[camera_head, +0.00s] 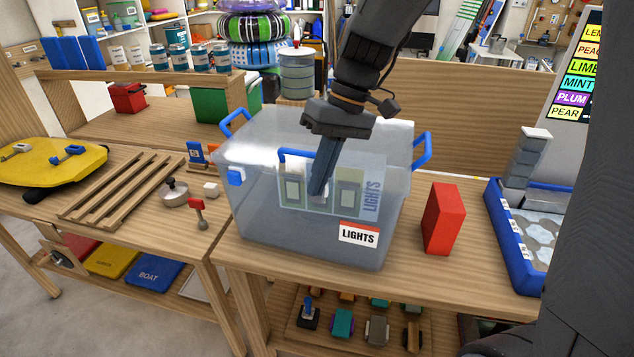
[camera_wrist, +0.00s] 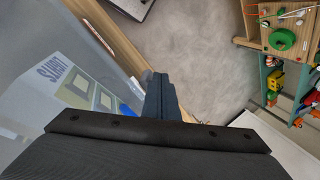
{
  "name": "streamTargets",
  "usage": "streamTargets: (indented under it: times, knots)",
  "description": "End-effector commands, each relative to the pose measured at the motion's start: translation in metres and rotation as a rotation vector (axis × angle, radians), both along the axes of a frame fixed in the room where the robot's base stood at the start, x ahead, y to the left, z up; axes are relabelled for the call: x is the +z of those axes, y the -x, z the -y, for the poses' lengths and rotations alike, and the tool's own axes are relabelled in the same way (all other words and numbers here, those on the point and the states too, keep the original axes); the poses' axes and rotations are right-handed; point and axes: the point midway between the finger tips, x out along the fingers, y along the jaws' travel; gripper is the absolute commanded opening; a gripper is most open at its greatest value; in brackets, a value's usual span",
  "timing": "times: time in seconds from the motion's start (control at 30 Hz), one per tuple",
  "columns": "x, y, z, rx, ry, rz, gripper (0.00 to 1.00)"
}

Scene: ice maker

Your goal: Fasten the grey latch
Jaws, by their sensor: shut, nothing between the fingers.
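A clear storage bin (camera_head: 310,236) labelled LIGHTS stands on the wooden bench, with blue handles and a blue fitting (camera_head: 236,177) at its left front. My gripper (camera_head: 317,190) points down at the bin's front side, its fingers together and empty. I cannot tell whether it touches the bin. In the wrist view my gripper (camera_wrist: 160,88) is beside the bin's label (camera_wrist: 70,80), with a blue part of the bin (camera_wrist: 126,110) near the fingers. No grey latch on the bin can be made out; my gripper covers part of its front. A small grey fitting (camera_head: 18,149) sits on a yellow board (camera_head: 45,166) at far left.
A red block (camera_head: 442,219) stands just right of the bin. A blue tray (camera_head: 512,242) is farther right. A wooden slatted rack (camera_head: 120,188) and a round grey lidded item (camera_head: 174,193) lie left. A shelf below the bench holds several small items.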

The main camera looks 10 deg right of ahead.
Motion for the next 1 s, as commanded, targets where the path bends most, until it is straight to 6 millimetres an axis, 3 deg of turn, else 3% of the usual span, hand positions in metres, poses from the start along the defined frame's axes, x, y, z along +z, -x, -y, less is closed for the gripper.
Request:
streamTargets:
  times: [1.0]
  knots:
    - [-0.015, 0.007, -0.003, 0.0, -0.001, 0.0, 0.0]
